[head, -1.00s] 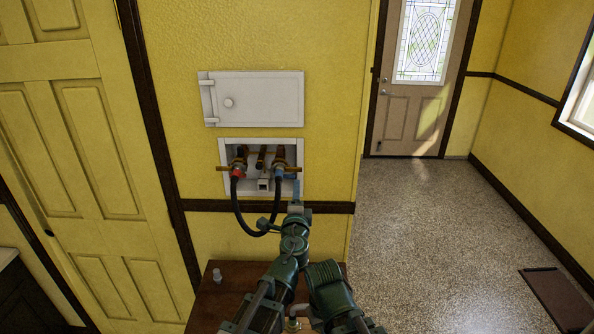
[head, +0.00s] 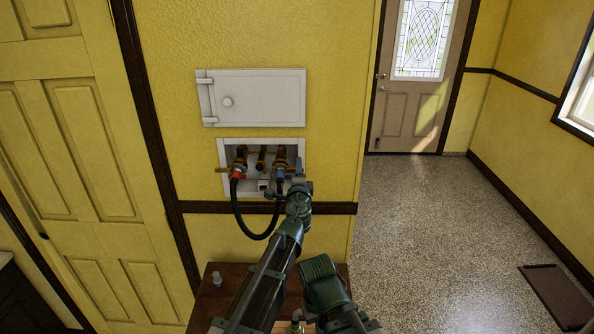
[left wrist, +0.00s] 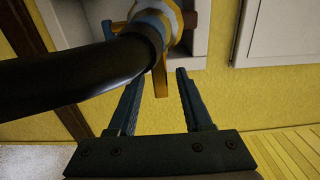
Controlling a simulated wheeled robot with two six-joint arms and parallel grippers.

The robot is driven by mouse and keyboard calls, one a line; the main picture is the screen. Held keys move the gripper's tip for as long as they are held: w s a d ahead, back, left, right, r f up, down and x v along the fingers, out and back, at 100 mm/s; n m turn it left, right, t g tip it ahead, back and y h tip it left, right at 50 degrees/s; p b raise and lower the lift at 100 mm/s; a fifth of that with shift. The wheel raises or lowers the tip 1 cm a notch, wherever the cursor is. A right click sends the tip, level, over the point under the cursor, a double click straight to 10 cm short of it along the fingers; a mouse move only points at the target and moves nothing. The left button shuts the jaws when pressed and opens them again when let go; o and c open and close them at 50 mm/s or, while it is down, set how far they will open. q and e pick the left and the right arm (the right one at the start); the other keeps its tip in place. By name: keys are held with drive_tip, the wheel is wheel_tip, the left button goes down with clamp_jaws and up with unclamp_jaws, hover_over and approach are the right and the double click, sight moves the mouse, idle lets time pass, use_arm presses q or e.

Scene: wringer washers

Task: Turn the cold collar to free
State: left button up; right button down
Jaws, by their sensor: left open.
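The recessed white valve box (head: 221,152) in the yellow wall holds two brass valves. The blue cold collar (head: 281,173) is on the right one and the red collar (head: 237,174) on the left one. A black hose (head: 240,222) hangs in a loop below them. My left gripper (head: 287,188) is just below the cold collar, partly hiding it. In the left wrist view the blue collar (left wrist: 156,10) is beyond the open fingers (left wrist: 160,78), with a brass tab (left wrist: 160,84) between them, contact unclear. The hose (left wrist: 80,72) crosses in front.
The white panel door (head: 258,97) is mounted above the box. A brown wooden surface (head: 214,304) with a small clear object (head: 217,278) stands below. The speckled floor at the right is open, with a dark mat (head: 556,297).

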use_arm(q)
drive_tip(key=shift+c, duration=0.2)
clamp_jaws()
drive_tip(key=shift+s, duration=0.1)
idle(1.1)
